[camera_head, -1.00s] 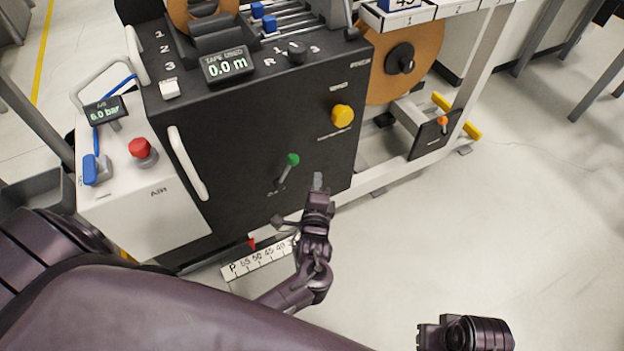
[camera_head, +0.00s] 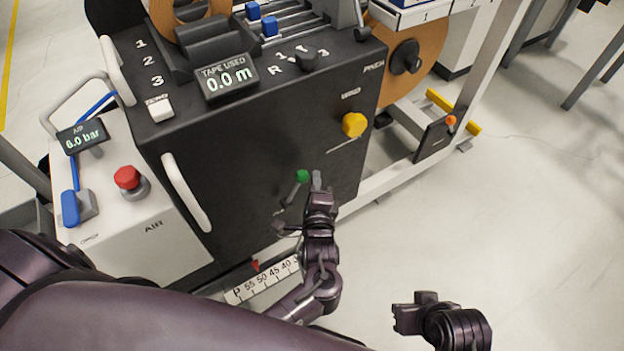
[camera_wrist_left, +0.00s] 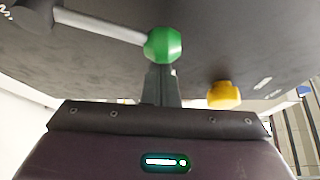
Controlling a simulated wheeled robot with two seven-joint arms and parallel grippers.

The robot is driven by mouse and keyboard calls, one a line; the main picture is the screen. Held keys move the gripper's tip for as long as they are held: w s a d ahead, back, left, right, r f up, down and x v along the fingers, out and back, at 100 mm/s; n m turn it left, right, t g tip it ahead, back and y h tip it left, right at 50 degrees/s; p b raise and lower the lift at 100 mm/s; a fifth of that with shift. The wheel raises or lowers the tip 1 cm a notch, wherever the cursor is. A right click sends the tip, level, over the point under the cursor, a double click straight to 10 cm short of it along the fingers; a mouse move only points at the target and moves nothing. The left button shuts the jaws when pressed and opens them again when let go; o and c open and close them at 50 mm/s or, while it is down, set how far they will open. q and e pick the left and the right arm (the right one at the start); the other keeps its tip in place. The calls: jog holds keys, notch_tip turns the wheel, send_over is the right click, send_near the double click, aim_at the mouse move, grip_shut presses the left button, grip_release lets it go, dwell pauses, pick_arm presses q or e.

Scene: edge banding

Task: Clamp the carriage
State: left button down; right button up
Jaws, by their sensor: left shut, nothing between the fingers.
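A lever with a green knob (camera_head: 302,176) sticks out of the front of the black machine (camera_head: 245,185). Its grey shaft slants down to the left in the head view. In the left wrist view the knob (camera_wrist_left: 164,45) is straight beyond my fingertips, with its shaft running left to a dark pivot (camera_wrist_left: 38,17). My left gripper (camera_head: 317,180) is shut and empty, just right of the knob. In the wrist view its fingers (camera_wrist_left: 161,84) overlap the knob's lower edge; I cannot tell if they touch. My right gripper (camera_head: 402,318) is low at the right, away from the machine.
A yellow knob (camera_head: 354,124) sits higher right on the machine front. A white handle (camera_head: 186,192) is at the left. A scale (camera_head: 265,281) with a red pointer (camera_head: 255,265) runs along the bottom. An air unit with a red button (camera_head: 127,178) stands left. The floor at right is clear.

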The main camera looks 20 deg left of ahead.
jog(key=shift+a, duration=0.45)
jog(key=shift+w, duration=0.1)
jog(key=shift+r, duration=0.1)
